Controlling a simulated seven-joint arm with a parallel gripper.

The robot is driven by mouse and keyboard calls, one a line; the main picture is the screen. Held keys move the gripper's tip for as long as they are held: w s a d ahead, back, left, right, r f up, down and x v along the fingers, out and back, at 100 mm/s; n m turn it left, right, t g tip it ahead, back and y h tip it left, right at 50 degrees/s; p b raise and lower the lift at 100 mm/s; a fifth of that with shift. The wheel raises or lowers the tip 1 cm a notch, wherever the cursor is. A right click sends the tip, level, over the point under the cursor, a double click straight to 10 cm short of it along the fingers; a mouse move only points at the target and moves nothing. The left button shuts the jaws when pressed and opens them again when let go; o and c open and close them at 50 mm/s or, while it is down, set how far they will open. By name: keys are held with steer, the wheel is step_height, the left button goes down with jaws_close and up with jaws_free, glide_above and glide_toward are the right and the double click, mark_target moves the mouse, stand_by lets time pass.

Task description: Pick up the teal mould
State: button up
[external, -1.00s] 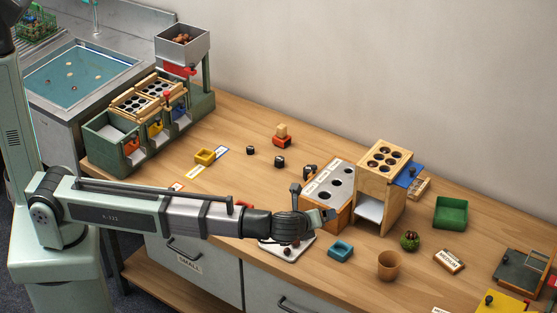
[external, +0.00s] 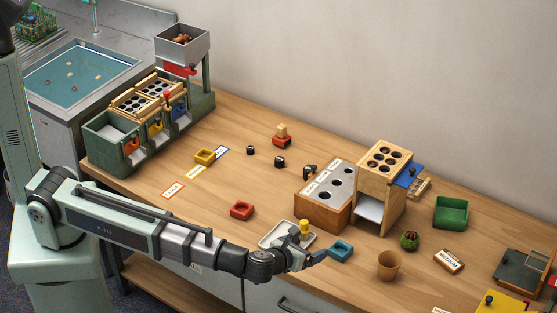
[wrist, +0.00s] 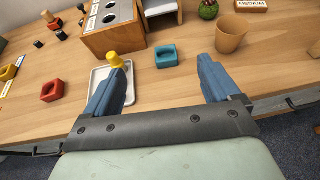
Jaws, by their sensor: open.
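The teal mould (external: 340,251) is a small square ring with an opening, lying on the table near the front edge. In the wrist view the teal mould (wrist: 167,56) lies beyond and roughly between my two blue fingertips. My gripper (wrist: 162,68) is open with nothing between its fingers. In the external view my gripper (external: 318,257) is just left of the mould; I cannot tell whether they touch.
A white tray (wrist: 101,95) with a yellow-topped object (wrist: 115,60) is by my left finger. A tan cup (wrist: 231,34) stands to the right. The wooden block with holes (external: 322,212) is behind. A red mould (external: 241,210) lies left. Bare table surrounds the teal mould.

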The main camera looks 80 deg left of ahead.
step_height(320, 180, down, 9)
glide_toward(337, 257)
steer(key=x, duration=0.4)
steer(key=shift+s+f, duration=0.2)
steer(key=shift+f, duration=0.1)
steer(key=shift+x, duration=2.6)
steer(key=shift+w+r, duration=0.15)
steer(key=shift+r, duration=0.05)
steer(key=c, duration=1.2)
steer(key=shift+r, duration=0.15)
